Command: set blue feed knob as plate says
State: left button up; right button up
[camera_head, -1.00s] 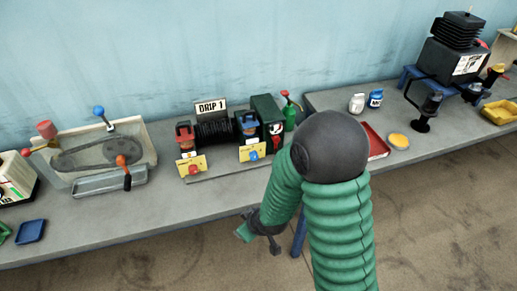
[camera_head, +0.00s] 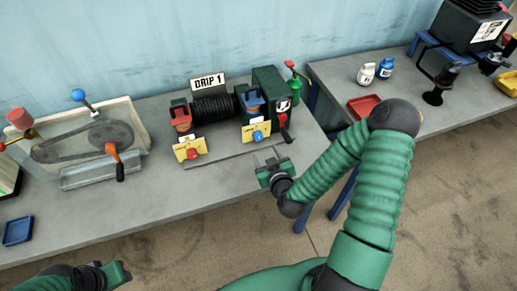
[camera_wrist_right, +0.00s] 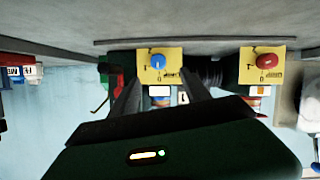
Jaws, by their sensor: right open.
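The blue feed knob (camera_head: 257,135) sits on a yellow dial plate (camera_head: 249,127) at the front right of the oiler unit; it shows upside down in the wrist view (camera_wrist_right: 158,61). Its small marks include a 0, but its setting is not clear to me. A white plate (camera_head: 208,83) above the unit reads "DRIP 1". My right gripper (camera_head: 267,158) is open and empty, in front of and below the blue knob, apart from it. In the wrist view its fingers (camera_wrist_right: 160,90) point towards the blue knob's dial. My left gripper (camera_head: 115,272) is partly visible at the bottom left.
A red knob (camera_head: 192,154) on a similar yellow dial is left of the blue one. A belt-and-pulley unit (camera_head: 95,140) with an orange-handled lever stands further left. A green oil can (camera_head: 293,82) is right of the unit.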

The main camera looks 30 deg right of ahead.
aim_at(259, 138)
jog(key=w+d+f+b, duration=0.1)
jog(key=d+f+b, duration=0.1)
jog(key=b, duration=0.3)
jog(key=shift+w+f+b, duration=0.15)
jog(key=shift+w+b, duration=0.15)
jog(key=shift+w, duration=0.1)
jog(key=shift+w+r+p, duration=0.25)
jog(key=shift+w+p, duration=0.2)
jog(key=shift+w, duration=0.4)
jog(key=x, duration=0.5)
jog(key=shift+w+a, duration=0.2)
jog(key=shift+a, duration=0.15)
jog(key=shift+w+d+f, duration=0.15)
jog(key=shift+w+f, duration=0.05)
jog(key=shift+w, duration=0.15)
jog(key=shift+w+d, duration=0.15)
jog(key=shift+d, duration=0.05)
jog(key=shift+d+f, duration=0.1)
jog(key=shift+d, duration=0.1)
jog(key=shift+a, duration=0.2)
jog(key=c, duration=0.8)
pick_arm(q)
jog(key=s+x, duration=0.1)
jog(key=x, duration=0.5)
jog(key=shift+s+d+f, duration=0.2)
jog(key=shift+d+f, duration=0.1)
jog(key=shift+d, duration=0.05)
pick_arm(e)
grip_shut()
